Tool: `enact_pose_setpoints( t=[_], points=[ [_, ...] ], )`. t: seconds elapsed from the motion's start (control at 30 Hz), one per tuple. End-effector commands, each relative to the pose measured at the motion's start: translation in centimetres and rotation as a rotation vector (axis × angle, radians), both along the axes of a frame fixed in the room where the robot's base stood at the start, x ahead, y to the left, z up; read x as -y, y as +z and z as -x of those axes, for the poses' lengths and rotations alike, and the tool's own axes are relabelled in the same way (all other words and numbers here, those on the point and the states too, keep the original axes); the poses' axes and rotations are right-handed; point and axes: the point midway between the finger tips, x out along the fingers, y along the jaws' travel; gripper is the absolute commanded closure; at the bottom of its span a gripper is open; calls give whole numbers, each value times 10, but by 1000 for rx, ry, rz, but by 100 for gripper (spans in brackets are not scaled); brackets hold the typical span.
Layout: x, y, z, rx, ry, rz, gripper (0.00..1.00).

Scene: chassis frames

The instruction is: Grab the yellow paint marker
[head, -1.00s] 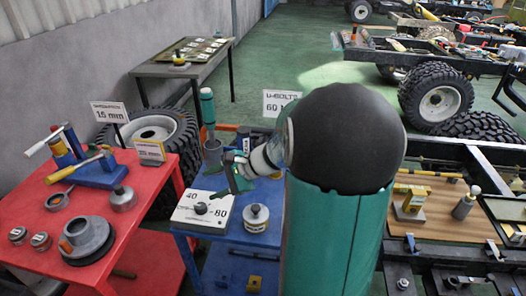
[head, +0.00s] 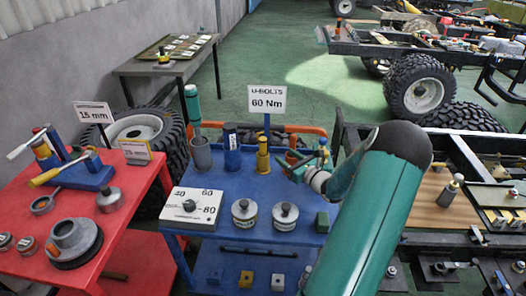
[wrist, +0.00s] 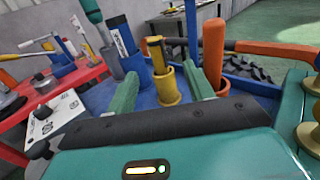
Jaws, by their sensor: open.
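The yellow paint marker (head: 263,141) stands upright in a yellow cup (head: 263,162) at the back of the blue cart top. In the wrist view the marker (wrist: 157,56) shows a dark cap or band near its top, and its lower part is hidden in the yellow cup (wrist: 168,88). My gripper (head: 290,163) is open and just right of the yellow cup in the head view. In the wrist view my gripper (wrist: 160,73) has its green fingers spread, with the marker and cup seen between them, apparently beyond the tips. Nothing is held.
A blue cup with a dark marker (head: 231,140) stands left of the yellow one. An orange marker (wrist: 213,52) stands close to the right finger. A grey cup (head: 200,152) holds a green-handled tool. A dial box (head: 191,208) and two lidded tins stand in front.

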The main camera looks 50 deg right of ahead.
Motion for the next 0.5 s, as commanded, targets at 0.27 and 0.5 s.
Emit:
enact_pose_setpoints(
  t=[0.27, 0.5],
  points=[
    [4, 0, -52, 2, 5, 1, 47],
    [7, 0, -80, 0, 4, 2, 47]
  ],
)
